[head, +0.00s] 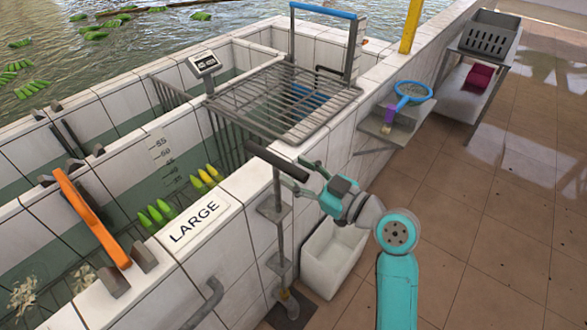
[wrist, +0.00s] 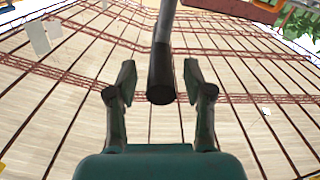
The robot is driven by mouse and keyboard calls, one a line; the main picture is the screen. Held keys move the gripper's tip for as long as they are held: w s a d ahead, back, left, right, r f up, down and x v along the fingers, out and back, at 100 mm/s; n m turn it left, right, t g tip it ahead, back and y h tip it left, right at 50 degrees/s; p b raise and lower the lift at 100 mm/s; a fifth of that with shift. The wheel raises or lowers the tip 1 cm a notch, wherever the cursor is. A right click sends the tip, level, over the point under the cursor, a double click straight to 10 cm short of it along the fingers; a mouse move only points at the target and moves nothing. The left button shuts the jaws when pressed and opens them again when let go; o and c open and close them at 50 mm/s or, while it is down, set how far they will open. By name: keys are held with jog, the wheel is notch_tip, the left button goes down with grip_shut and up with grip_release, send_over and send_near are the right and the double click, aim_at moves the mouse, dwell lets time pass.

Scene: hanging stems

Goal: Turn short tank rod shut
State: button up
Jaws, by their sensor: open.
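A rod (head: 277,208) stands upright against the outer tank wall, with a dark bar handle (head: 268,157) across its top. It runs down through brackets to a fitting near the floor. A sign beside it reads LARGE (head: 194,223); I see no sign reading short. My gripper (head: 297,177) is at the right end of the handle, open. In the wrist view the handle's dark end (wrist: 161,80) lies between the two spread fingers of my gripper (wrist: 160,82), with gaps on both sides. I cannot tell how deep it sits between them.
A white bin (head: 332,258) stands on the floor below my arm. A metal rack (head: 285,100) lies over the tanks. A small shelf (head: 390,125) juts from the wall, with a blue sieve (head: 413,92). An orange gate (head: 92,215) stands left.

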jog(key=shift+x, duration=0.85)
jog(key=shift+c, duration=0.3)
grip_shut()
jog(key=shift+a, duration=0.1)
